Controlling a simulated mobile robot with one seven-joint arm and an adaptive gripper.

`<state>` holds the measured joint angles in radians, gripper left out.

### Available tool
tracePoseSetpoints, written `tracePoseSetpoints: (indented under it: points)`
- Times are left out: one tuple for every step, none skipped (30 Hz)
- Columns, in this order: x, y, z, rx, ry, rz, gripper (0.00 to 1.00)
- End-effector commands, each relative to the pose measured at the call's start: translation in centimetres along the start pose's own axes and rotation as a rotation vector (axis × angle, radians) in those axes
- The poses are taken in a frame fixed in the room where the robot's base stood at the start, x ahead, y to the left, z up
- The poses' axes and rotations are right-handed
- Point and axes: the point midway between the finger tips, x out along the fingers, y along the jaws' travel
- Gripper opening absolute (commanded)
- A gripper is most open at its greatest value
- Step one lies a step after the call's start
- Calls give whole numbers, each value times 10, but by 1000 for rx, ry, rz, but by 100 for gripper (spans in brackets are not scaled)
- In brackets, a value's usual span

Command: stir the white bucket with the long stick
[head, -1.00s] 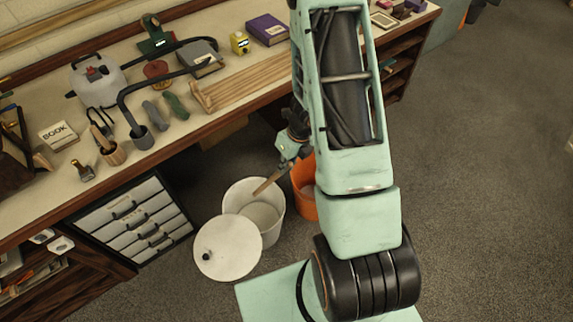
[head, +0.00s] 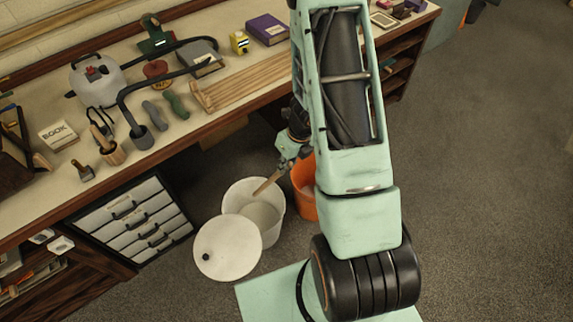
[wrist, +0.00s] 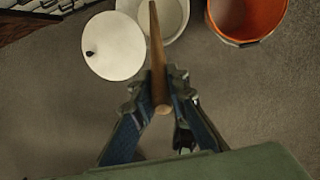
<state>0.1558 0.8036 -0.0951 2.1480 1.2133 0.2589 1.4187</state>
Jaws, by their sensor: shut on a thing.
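The white bucket (head: 276,228) stands on the floor in front of the workbench, open at the top, with pale contents inside. It also shows at the top of the wrist view (wrist: 177,17). The long wooden stick (head: 266,185) is tilted, and its far end reaches over the bucket's opening. I cannot tell whether its tip touches the contents. My gripper (head: 284,160) is shut on the stick near its upper end, to the upper right of the bucket. In the wrist view my gripper (wrist: 160,90) has a finger on each side of the stick (wrist: 157,60).
A round white lid (head: 228,248) with a dark knob leans or lies against the bucket's left front. An orange bucket (head: 305,200) stands close on the right, partly behind my arm. The workbench (head: 60,195) with drawers is behind. Open floor lies to the right.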

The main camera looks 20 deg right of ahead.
Motion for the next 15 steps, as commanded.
tracePoseSetpoints:
  points:
    - [0, 0, 0, 0, 0, 0, 0]
    - [0, 0, 0, 0, 0, 0, 0]
    - [0, 0, 0, 0, 0, 0, 0]
    - [0, 0, 0, 0, 0, 0, 0]
    - [0, 0, 0, 0, 0, 0, 0]
    - [0, 0, 0, 0, 0, 0, 0]
    - [0, 0, 0, 0, 0, 0, 0]
    - [0, 0, 0, 0, 0, 0, 0]
    - [0, 0, 0, 0, 0, 0, 0]
    - [0, 0, 0, 0, 0, 0, 0]
    - [0, 0, 0, 0, 0, 0, 0]
    - [0, 0, 0, 0, 0, 0, 0]
    - [0, 0, 0, 0, 0, 0, 0]
    - [-1, 0, 0, 0, 0, 0, 0]
    - [-3, 0, 1, 0, 0, 0, 0]
